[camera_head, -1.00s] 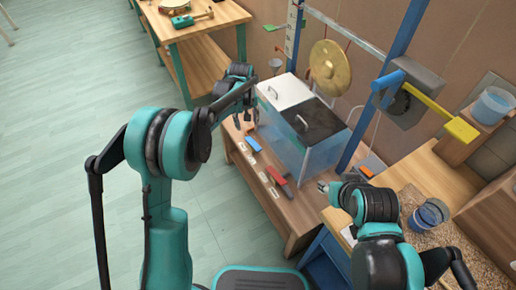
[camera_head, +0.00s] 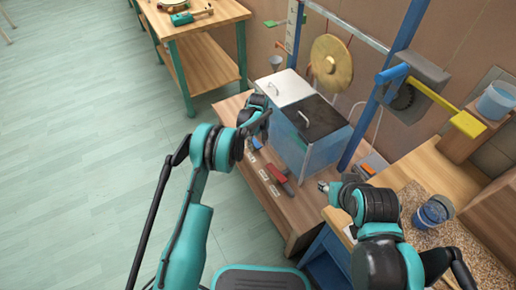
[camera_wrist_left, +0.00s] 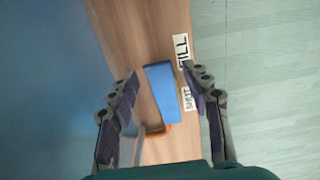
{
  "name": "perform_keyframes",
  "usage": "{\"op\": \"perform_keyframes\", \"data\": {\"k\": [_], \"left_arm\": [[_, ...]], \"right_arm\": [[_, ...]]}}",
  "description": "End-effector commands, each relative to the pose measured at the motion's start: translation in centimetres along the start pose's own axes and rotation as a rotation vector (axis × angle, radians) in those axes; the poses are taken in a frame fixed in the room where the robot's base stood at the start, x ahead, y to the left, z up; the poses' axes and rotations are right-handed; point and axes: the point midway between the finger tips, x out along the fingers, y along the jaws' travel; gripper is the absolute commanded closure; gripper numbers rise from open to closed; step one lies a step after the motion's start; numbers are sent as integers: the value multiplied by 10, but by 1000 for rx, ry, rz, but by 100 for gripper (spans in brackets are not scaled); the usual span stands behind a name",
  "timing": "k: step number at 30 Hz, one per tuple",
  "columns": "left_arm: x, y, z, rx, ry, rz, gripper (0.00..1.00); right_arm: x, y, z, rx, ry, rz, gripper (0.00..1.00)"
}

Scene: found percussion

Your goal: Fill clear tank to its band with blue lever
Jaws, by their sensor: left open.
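The clear tank (camera_head: 297,150) stands on the wooden bench, with bluish see-through walls and a white and a dark lid. Its band and water level cannot be made out. The blue lever (camera_head: 255,143) lies in front of the tank, partly hidden by my left arm. In the left wrist view the blue lever (camera_wrist_left: 160,88) shows beside labels reading FILL and SHUT. My left gripper (camera_wrist_left: 161,76) is open, its fingers on either side of the lever in the picture; contact cannot be told. My right gripper (camera_head: 324,187) is near the bench's right end, its jaws unclear.
A red lever (camera_head: 279,177) lies nearer along the same bench. A gong (camera_head: 331,63) hangs behind the tank, and a blue-and-yellow crank (camera_head: 440,98) is at the right. A blue cup (camera_head: 433,212) stands on the right counter. The floor at left is clear.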

Motion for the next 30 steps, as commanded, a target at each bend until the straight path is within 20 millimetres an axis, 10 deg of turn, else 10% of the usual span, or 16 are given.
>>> {"op": "perform_keyframes", "data": {"k": [11, 17, 30], "left_arm": [[18, 0, 0, 0, 0, 0, 52], [18, 0, 0, 0, 0, 0, 99], [29, 0, 6, 3, 235, 0, 100]], "right_arm": [[6, 0, 4, 0, 0, 0, 60], [6, 0, 4, 0, 0, 0, 60], [6, 0, 4, 0, 0, 0, 60]]}}
